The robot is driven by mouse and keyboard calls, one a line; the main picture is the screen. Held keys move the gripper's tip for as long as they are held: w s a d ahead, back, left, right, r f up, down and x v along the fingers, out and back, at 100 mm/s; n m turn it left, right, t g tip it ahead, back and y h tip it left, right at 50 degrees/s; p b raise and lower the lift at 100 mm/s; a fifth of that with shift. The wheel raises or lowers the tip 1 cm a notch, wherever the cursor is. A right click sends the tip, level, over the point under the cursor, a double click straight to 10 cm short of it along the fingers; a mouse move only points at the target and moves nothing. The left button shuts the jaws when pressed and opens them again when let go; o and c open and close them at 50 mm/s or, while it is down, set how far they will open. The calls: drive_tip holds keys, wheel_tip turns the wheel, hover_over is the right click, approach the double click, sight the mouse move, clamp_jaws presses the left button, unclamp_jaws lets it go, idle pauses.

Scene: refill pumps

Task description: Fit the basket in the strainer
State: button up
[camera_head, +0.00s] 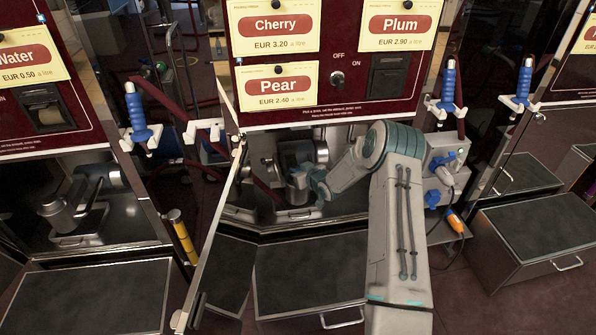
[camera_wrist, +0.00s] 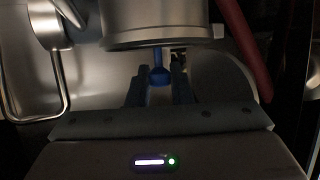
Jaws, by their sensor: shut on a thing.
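My gripper (camera_wrist: 160,78) is shut on a blue knob (camera_wrist: 159,75) on a short stem. The stem rises toward the underside of a wide metal cylinder (camera_wrist: 160,30). I cannot tell whether this cylinder is the strainer body or the basket, or whether the stem joins it. No mesh shows. In the head view, my gripper (camera_head: 318,186) reaches into the middle machine's open lower bay, beside a metal pot (camera_head: 298,187); the arm hides part of it. A metal yoke (camera_wrist: 62,75) stands left of the cylinder in the wrist view.
An open door (camera_head: 212,240) stands left of the bay. A dark-topped step (camera_head: 310,270) lies below it. A red hose (camera_wrist: 246,45) runs close on the right in the wrist view. A grey box (camera_head: 445,165) with an orange-handled tool (camera_head: 455,220) is right of my arm.

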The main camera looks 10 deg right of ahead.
drive_tip(key=shift+f+b, duration=0.4)
drive_tip(key=shift+f, duration=0.2)
drive_tip(key=o, duration=0.9)
drive_tip(key=shift+c, duration=0.2)
drive_tip(key=p+v, duration=0.2)
drive_tip(key=v, duration=1.2)
drive_tip(key=shift+w+r, duration=0.1)
